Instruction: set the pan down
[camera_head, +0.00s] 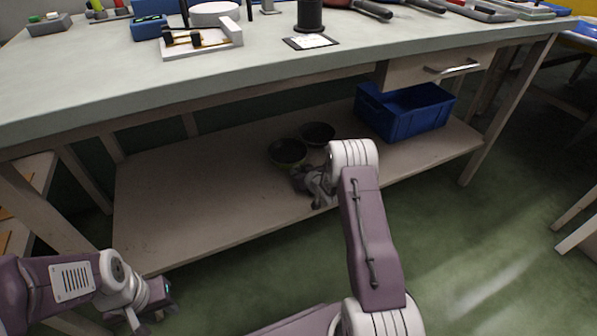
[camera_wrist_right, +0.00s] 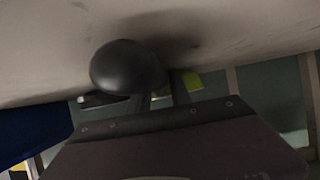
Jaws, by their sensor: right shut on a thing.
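Two dark round pans sit close together at the lower shelf of the workbench in the head view. The nearer pan (camera_head: 287,154) has a yellowish-green edge; the other pan (camera_head: 318,131) is just behind it to the right. My right gripper (camera_head: 304,181) is low over the shelf at the nearer pan's front right, shut on what looks like its handle. In the right wrist view, a dark rounded end (camera_wrist_right: 124,66) is close to the camera, and the fingers are mostly hidden. My left gripper (camera_head: 152,312) is at the lower left, away from the pans; its opening is unclear.
The lower shelf (camera_head: 170,210) is bare left of the pans. A blue crate (camera_head: 408,116) stands on it at the right. The tabletop (camera_head: 110,75) above carries several tools and boxes, and a drawer (camera_head: 432,68) hangs under its right side.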

